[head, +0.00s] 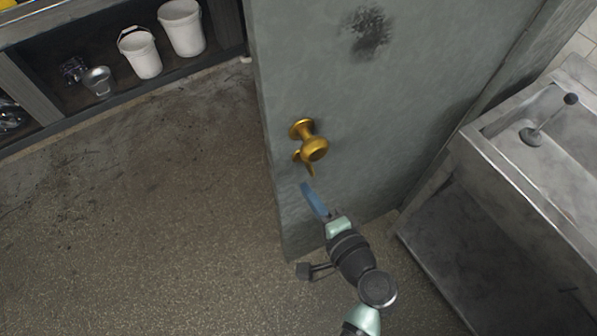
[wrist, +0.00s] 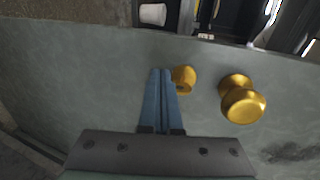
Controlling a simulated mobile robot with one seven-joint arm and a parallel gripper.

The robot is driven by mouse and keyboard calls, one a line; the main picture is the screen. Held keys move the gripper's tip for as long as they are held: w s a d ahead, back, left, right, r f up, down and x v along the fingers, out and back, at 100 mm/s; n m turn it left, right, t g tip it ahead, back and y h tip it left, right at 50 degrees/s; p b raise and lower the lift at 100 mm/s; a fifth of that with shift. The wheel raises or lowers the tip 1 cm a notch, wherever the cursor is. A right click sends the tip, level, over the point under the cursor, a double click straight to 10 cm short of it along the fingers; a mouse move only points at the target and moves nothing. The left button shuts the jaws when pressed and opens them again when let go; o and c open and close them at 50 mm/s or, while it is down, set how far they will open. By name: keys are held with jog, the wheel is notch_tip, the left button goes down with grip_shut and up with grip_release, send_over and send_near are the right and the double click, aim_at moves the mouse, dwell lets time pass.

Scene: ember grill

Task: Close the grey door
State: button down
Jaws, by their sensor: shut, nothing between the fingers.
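The grey door (head: 370,100) stands open in the head view, its free edge toward the left and its face toward me. A brass knob (head: 314,148) with a smaller brass piece below it sits near the free edge. The door (wrist: 80,75) also fills much of the wrist view, with the knob (wrist: 243,104) right of the fingers. My gripper (head: 306,186) is shut and empty, with blue fingers just below the knob. In the wrist view the fingertips (wrist: 161,72) are beside the smaller brass piece (wrist: 184,78). I cannot tell whether they touch the door.
A steel sink unit (head: 520,150) with a lower shelf stands close on the right, with a plunger (head: 545,122) in it. White buckets (head: 181,28) and a metal pail (head: 97,80) sit on a low shelf at the back left. The floor (head: 150,210) left of the door is clear.

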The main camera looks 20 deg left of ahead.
aim_at(291, 166)
jog(key=shift+r+p+x, duration=0.15)
jog(key=shift+r+x, duration=0.05)
jog(key=shift+x, duration=0.65)
jog(key=shift+r+p+x, duration=0.15)
jog(key=shift+r+x, duration=0.05)
jog(key=shift+x, duration=0.6)
jog(key=shift+r+p+x, duration=0.15)
jog(key=shift+r+x, duration=0.05)
jog(key=shift+x, duration=0.65)
jog(key=shift+w+a, duration=0.15)
